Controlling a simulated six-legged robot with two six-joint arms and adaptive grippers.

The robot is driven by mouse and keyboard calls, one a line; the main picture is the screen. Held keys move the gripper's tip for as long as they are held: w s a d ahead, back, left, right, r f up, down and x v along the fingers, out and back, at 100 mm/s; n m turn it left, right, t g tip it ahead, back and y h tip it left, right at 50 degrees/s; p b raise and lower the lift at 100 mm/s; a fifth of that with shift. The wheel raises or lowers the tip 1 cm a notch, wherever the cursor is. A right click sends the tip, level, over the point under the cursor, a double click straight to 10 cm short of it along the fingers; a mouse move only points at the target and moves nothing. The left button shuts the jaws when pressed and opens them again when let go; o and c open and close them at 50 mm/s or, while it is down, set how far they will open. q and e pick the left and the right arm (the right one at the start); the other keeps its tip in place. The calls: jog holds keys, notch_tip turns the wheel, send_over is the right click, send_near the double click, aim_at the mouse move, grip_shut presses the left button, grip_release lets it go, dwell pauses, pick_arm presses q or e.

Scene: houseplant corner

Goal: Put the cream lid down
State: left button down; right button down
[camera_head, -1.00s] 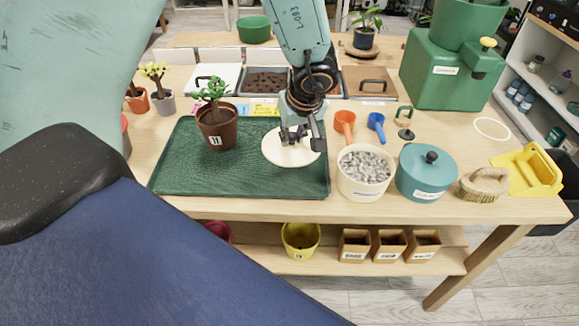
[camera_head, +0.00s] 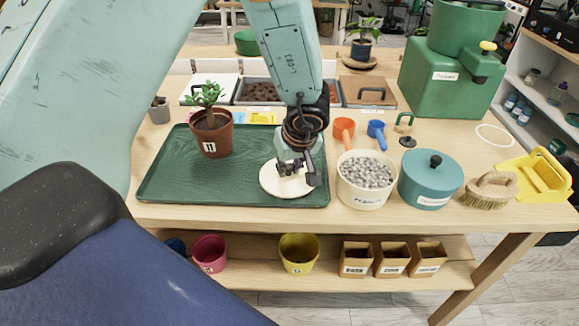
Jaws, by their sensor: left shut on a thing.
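The cream lid (camera_head: 286,181) is a pale round disc over the right part of the dark green tray (camera_head: 180,184). My left gripper (camera_head: 297,170) is shut on the lid from above, and its fingers hide the grip point. The lid looks level and lies low at the tray; I cannot tell whether it touches the tray. To its right stands an open cream pot (camera_head: 362,198) full of grey pebbles. My right gripper is not in view.
A brown pot with a plant (camera_head: 211,140) stands on the tray's left part. A teal lidded pot (camera_head: 428,182), a brush (camera_head: 490,190) and a yellow dustpan (camera_head: 540,176) stand at the right. The tray's front middle is clear.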

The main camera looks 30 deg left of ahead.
pick_arm(q)
jog(key=shift+d+f, duration=0.15)
jog(key=shift+d, duration=0.05)
jog(key=c, duration=1.4)
grip_release()
jog(key=shift+w+d, duration=0.2)
jog(key=shift+w, duration=0.1)
jog(key=shift+o, duration=0.9)
jog(key=shift+a+f, duration=0.1)
jog(key=shift+o, duration=0.2)
jog(key=shift+s+a, duration=0.25)
jog(key=shift+s, duration=0.05)
jog(key=shift+w+d+r, duration=0.2)
jog(key=shift+d+r, duration=0.1)
jog(key=shift+r, duration=0.1)
jog(key=p+v, duration=0.8)
jog(key=v, duration=0.3)
jog(key=shift+s+r, duration=0.25)
jog(key=shift+r, duration=0.1)
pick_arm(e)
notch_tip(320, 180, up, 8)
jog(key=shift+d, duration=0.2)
